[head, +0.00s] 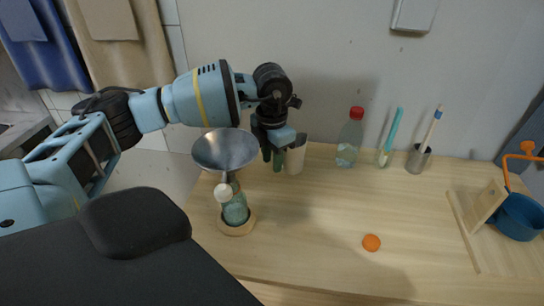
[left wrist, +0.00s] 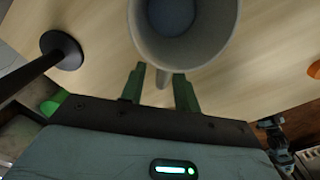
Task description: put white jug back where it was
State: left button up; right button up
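The white jug (head: 296,155) stands upright on the wooden table, partly hidden behind my left gripper in the head view. In the left wrist view the white jug (left wrist: 188,52) shows from above, with a blue-grey surface inside. My left gripper (head: 272,161) points down at the jug's left side. Its green fingers (left wrist: 160,84) are apart, with the jug's handle (left wrist: 162,78) in the gap between them. I see no clear contact with the handle. My right gripper is not in view.
A metal funnel (head: 226,150) sits above a greenish bottle (head: 235,208) on a round wooden base, left of the jug. A red-capped bottle (head: 350,138), a metal cup (head: 418,159) and a blue bowl (head: 520,217) stand to the right. An orange disc (head: 371,242) lies in front; the table's middle is clear.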

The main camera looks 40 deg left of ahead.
pick_arm(q)
notch_tip(320, 180, up, 12)
jog(key=shift+r, duration=0.2)
dwell(0.4)
jog(key=shift+f, duration=0.1)
